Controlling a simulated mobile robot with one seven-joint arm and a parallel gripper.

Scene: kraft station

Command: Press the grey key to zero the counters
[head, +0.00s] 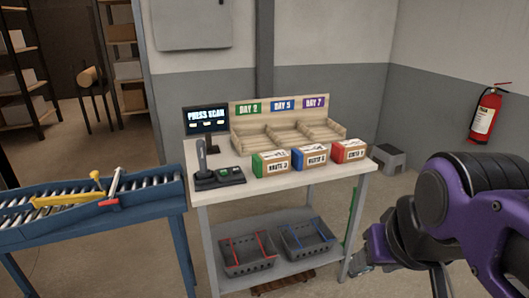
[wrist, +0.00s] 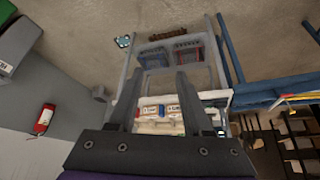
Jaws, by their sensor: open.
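A dark key block (head: 219,177) lies at the front left of the table top in the head view. A green key shows on it; the grey key is too small to make out. A hand scanner (head: 201,160) stands upright at the block's left end. A small screen (head: 206,119) behind it reads "PRESS SCAN". My gripper (head: 366,262) is low at the right, beside the table's right legs and well away from the block. In the wrist view its two fingers (wrist: 157,80) are apart with nothing held between them. I cannot pick out the key block in that view.
Three boxes (head: 309,160) stand along the table's front, before a wooden sorter (head: 288,127) marked Day 2, Day 5 and Day 7. Two baskets (head: 247,256) sit on the lower shelf. A roller conveyor (head: 60,208) adjoins the left. A fire extinguisher (head: 486,115) hangs on the right wall.

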